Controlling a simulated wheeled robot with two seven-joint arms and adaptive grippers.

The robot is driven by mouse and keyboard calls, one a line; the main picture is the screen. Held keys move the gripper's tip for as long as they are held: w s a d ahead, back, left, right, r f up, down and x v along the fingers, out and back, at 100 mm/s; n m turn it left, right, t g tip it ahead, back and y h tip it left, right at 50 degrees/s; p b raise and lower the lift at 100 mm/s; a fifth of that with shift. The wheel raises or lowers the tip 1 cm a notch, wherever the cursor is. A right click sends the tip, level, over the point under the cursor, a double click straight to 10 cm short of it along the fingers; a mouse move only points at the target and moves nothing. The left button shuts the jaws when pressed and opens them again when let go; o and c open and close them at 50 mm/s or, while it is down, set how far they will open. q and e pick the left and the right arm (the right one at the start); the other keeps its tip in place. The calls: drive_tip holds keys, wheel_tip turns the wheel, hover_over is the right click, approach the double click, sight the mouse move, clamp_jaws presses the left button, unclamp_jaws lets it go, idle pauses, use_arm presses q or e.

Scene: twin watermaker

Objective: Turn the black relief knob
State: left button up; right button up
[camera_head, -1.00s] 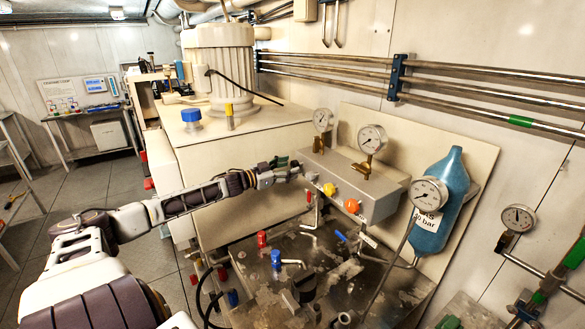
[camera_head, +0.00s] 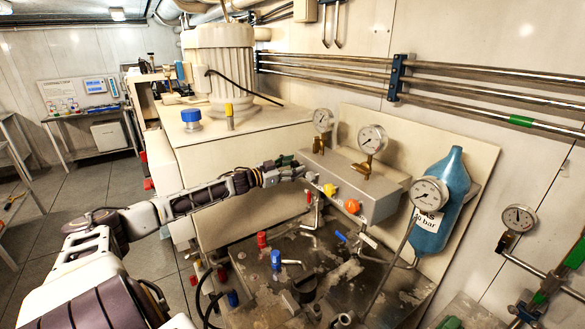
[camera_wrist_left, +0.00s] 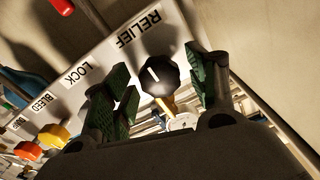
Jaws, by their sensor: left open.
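The black relief knob (camera_wrist_left: 160,76) shows in the left wrist view below the printed RELIEF label (camera_wrist_left: 139,27). It is dark and faceted, with a white pointer line. My left gripper (camera_wrist_left: 168,84) is open, with its green-padded fingers on either side of the knob in that view. I cannot tell whether the pads touch it. In the head view my left gripper (camera_head: 297,170) is at the left end of the grey valve box (camera_head: 372,196), and the knob is hidden there. My right gripper is not in view.
The yellow knob (camera_head: 330,190) and orange knob (camera_head: 352,207) sit on the same box to the right of my gripper. Gauges (camera_head: 371,140) stand on top. Pipes and a red-capped valve (camera_head: 262,240) are below. A blue bottle (camera_head: 440,205) is at the right.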

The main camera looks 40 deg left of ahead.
use_arm(q)
drive_tip(key=shift+c, duration=0.5)
drive_tip(key=c, duration=0.9)
drive_tip(key=shift+c, duration=0.2)
drive_tip(key=shift+m+p, duration=0.3)
drive_tip(key=shift+m, duration=0.3)
drive_tip(key=m+p, duration=0.1)
drive_tip(key=m, duration=0.1)
drive_tip(key=shift+m, duration=0.3)
drive_tip(key=m, duration=0.3)
drive_tip(key=shift+m, duration=0.3)
drive_tip(key=m, duration=0.4)
drive_tip(key=shift+f+m, duration=0.15)
drive_tip(key=shift+m, duration=0.15)
drive_tip(key=m+b, duration=0.2)
drive_tip(key=m, duration=0.3)
drive_tip(key=shift+m+b, duration=0.3)
drive_tip(key=shift+m, duration=0.1)
drive_tip(key=shift+d, duration=0.1)
